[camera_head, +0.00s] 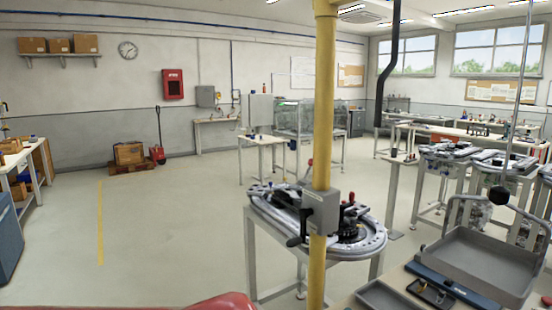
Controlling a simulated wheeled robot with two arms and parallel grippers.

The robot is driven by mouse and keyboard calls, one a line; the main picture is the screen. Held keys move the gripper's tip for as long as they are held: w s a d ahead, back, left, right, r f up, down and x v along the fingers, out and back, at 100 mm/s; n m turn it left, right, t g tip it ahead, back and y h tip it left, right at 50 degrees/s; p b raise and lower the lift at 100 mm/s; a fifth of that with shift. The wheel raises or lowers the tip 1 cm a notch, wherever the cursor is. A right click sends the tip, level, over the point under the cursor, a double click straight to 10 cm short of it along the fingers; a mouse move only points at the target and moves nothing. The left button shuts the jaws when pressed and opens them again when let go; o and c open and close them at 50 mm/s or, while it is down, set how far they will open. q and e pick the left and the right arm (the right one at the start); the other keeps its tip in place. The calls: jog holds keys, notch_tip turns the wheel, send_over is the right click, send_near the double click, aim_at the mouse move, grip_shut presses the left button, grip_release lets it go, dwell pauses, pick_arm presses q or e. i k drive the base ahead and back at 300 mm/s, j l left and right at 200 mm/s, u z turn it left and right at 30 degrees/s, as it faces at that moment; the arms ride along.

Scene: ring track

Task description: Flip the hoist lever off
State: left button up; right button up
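A yellow post (323,100) stands upright close in front of me, right of the picture's middle. A grey box (320,211) is fixed on it. A black lever-like handle (296,241) sticks out at the box's lower left and points down and left. I cannot tell for sure whether this is the hoist lever, or which position counts as off. A black ball (499,195) hangs on a thin rod at the right. Neither of my grippers is in view.
Behind the post stands a table with a grey oval ring track (370,245). A grey tray (475,262) sits on a bench at the lower right. More workbenches (450,155) fill the right side. The floor (170,240) at the left is open, with a yellow line.

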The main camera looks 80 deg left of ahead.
aim_at(310, 160)
jog(key=j+u, duration=0.1)
jog(key=u, duration=2.35)
jog(key=i+j, duration=0.25)
jog(key=i+j+z, duration=0.15)
jog(key=j, duration=0.3)
jog(key=i+j, duration=0.3)
jog(key=i+j+z, duration=0.1)
jog(key=j, duration=0.3)
jog(key=i+j, duration=0.3)
jog(key=i+j+z, duration=0.15)
jog(key=j, duration=0.35)
jog(key=i+j, duration=0.2)
jog(key=j, duration=0.2)
jog(key=i+z, duration=0.05)
